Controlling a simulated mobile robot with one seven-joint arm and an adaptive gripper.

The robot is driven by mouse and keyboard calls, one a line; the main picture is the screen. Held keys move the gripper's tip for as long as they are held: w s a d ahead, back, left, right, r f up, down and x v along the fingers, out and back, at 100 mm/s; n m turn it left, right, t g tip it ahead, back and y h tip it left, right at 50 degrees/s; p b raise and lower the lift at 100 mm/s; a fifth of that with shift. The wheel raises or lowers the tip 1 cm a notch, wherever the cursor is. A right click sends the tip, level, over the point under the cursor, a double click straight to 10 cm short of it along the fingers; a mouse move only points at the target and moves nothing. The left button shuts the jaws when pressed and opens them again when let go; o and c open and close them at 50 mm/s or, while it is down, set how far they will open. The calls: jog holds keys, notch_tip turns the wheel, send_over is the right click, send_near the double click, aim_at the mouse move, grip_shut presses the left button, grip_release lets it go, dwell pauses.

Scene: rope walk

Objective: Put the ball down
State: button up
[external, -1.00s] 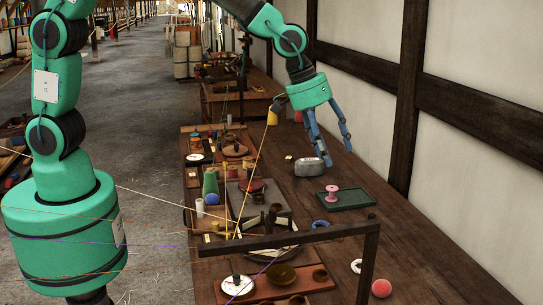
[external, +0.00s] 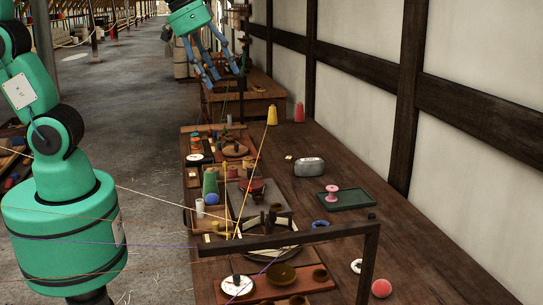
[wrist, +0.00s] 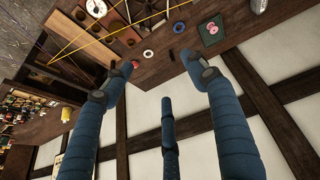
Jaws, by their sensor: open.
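A pink-red ball (external: 381,288) rests on the wooden table near its front right end, beside the dark frame post. It also shows small in the wrist view (wrist: 135,64), close to a fingertip in the picture. A smaller blue ball (external: 212,198) sits at the table's left side, in front of a green cone. My gripper (external: 222,72) is high at the far end of the table, well away from both balls. Its blue fingers are spread and empty, and they also fill the wrist view (wrist: 155,78).
A grey metal object (external: 309,167) and a green tray (external: 347,205) with a pink spool (external: 332,193) lie on the table (external: 440,270). Trays of bowls and spools crowd its left side. A dark frame (external: 300,235) and taut threads cross the front. The wall borders the right.

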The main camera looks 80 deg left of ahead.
jog(key=s+a+m, duration=0.1)
jog(key=s+a, duration=0.1)
jog(key=s, duration=0.6)
jog(key=s+a, duration=0.3)
jog(key=s, duration=0.4)
jog(key=shift+s+a+f+m+y, duration=0.15)
jog(key=shift+s+m+y, duration=0.25)
jog(key=shift+f, duration=0.15)
notch_tip(320, 180, down, 4)
jog(key=b, duration=0.4)
jog(key=shift+f, duration=0.1)
